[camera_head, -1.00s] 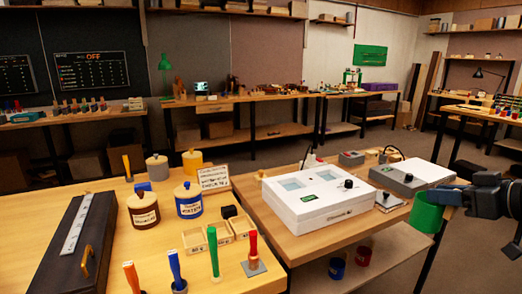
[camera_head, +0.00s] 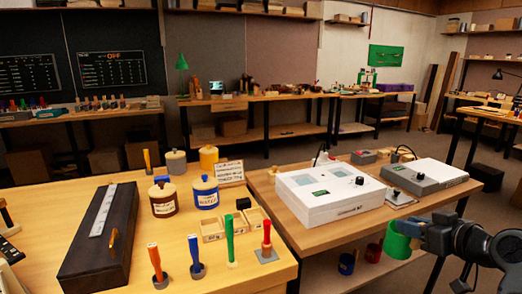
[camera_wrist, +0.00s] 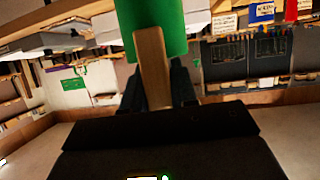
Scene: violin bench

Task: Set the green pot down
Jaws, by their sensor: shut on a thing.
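The green pot (camera_head: 397,243) is held by my gripper (camera_head: 416,229) at the right of the head view, off the front right edge of the right-hand bench. It overlaps the red pot in the picture. In the wrist view the green pot (camera_wrist: 152,18) is at the top middle, with a wooden handle (camera_wrist: 151,62) reaching down between the dark fingers of my gripper (camera_wrist: 158,88). My gripper is shut on the green pot. The pot's underside and what lies directly below it are hidden.
A blue pot (camera_head: 346,263) and a red pot (camera_head: 374,251) stand on the lower shelf (camera_head: 325,274) of the right-hand bench. A white box (camera_head: 332,205) and a grey device (camera_head: 425,174) occupy its top (camera_head: 350,236). The left bench holds jars, a dark case and upright tools.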

